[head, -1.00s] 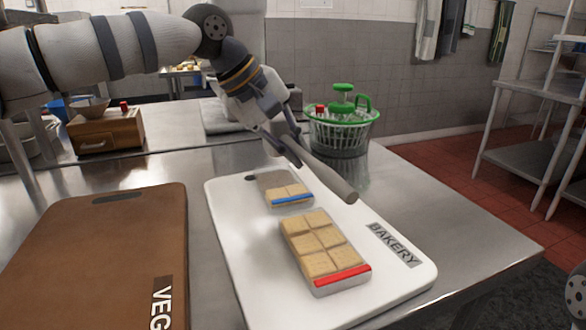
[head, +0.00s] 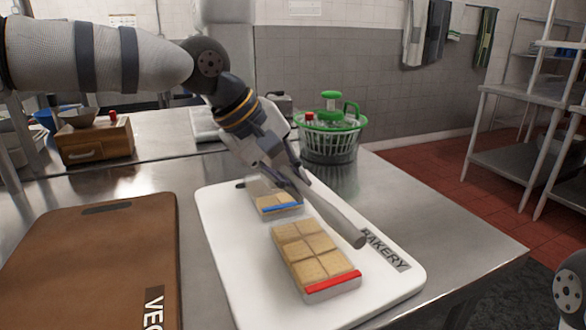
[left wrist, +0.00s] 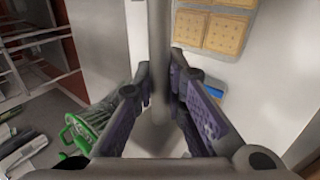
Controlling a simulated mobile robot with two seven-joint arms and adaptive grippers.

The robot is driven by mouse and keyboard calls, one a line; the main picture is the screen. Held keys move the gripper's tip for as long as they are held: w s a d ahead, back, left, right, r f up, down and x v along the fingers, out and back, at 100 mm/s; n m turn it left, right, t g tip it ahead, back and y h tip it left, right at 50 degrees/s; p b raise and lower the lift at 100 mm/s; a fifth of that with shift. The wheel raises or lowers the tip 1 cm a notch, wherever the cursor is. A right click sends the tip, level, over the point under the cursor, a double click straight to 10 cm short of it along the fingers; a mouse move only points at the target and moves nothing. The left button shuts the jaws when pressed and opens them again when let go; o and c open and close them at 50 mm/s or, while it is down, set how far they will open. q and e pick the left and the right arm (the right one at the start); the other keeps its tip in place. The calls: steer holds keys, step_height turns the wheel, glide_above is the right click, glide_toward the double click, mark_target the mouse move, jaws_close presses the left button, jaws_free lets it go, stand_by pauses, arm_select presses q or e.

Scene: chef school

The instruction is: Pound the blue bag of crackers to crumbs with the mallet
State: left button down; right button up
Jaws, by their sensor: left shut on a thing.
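The blue bag of crackers (head: 268,206), clear with a blue strip, lies on the far part of the white BAKERY board (head: 222,250). Its crackers look whole where they show. My left gripper (head: 292,172) is shut on the grey mallet (head: 335,218), just above and beside the blue bag. The mallet slants down to the right, its rounded end over the board beside the red-strip bag. In the left wrist view the mallet (left wrist: 160,60) runs between the fingers, and the bag's blue strip (left wrist: 214,92) shows partly behind a finger. Whether the gripper touches the bag is unclear. My right gripper is out of view.
A larger bag of crackers with a red strip (head: 310,258) lies nearer on the same board. A brown board (head: 95,250) is at left. A green-topped basket (head: 330,138) stands behind the white board. A wooden box (head: 95,142) stands back left.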

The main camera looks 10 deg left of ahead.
arm_select(q)
steer(key=shift+r, duration=0.15)
steer(key=shift+f, duration=2)
step_height(320, 180, up, 6)
steer(key=shift+r, duration=0.1)
